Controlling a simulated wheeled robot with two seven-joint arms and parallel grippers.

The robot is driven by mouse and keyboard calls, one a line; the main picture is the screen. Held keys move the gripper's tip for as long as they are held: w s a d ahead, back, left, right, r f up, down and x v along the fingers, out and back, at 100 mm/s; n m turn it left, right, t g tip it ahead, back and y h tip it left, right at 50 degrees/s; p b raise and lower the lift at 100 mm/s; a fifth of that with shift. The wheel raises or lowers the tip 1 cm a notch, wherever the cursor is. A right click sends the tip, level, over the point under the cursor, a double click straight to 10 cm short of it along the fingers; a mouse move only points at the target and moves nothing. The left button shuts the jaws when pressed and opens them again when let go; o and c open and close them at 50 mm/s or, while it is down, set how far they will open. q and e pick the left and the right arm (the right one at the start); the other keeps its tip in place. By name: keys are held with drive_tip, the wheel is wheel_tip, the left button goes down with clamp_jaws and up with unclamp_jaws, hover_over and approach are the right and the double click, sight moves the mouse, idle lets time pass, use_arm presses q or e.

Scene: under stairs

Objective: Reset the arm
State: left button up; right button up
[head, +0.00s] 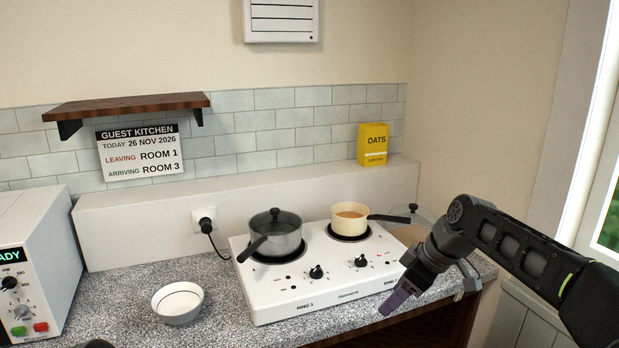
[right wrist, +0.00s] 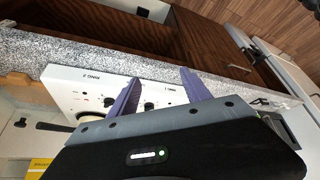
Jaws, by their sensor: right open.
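My right arm comes in from the right in the head view. Its right gripper (head: 394,300) has purple fingers and hangs angled down at the front right corner of the white hob, by the counter's front edge. In the right wrist view the two purple fingers of the gripper (right wrist: 160,92) stand apart with nothing between them. The hob front with its knobs shows behind them. My left gripper is not seen; only a small dark shape shows at the bottom left edge of the head view.
The white two-ring hob (head: 330,290) bears a grey lidded pot (head: 275,236) and a cream pan (head: 350,217) with a dark handle. A white bowl (head: 177,303) sits left of it. A white appliance (head: 35,240) stands far left. An oats box (head: 372,146) stands on the ledge.

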drive_tip(key=w+a+f+m+t, duration=0.1)
drive_tip(key=a+f+m, duration=0.15)
drive_tip(key=f, duration=0.35)
drive_tip(key=w+a+f+m+t, duration=0.1)
drive_tip(key=a+f+m, duration=0.15)
drive_tip(key=f, duration=0.35)
drive_tip(key=s+a+f+m, duration=0.1)
drive_tip(key=s+f+m, duration=0.25)
drive_tip(key=f, duration=0.55)
drive_tip(key=s+a+f+m, duration=0.2)
drive_tip(key=s+f, duration=0.3)
drive_tip(key=f, duration=0.3)
drive_tip(key=s+f+g, duration=0.1)
drive_tip(key=s+f, duration=0.4)
drive_tip(key=s, duration=0.4)
drive_tip(key=s+a+f+m+g, duration=0.1)
drive_tip(key=s+f, duration=0.4)
drive_tip(key=s, duration=0.5)
drive_tip(key=s+a+f+m+g, duration=0.1)
drive_tip(key=s+f+g, duration=0.2)
drive_tip(key=s, duration=0.6)
drive_tip(key=shift+s+a+f, duration=0.25)
drive_tip(key=shift+s+f, duration=0.05)
drive_tip(key=shift+f, duration=0.65)
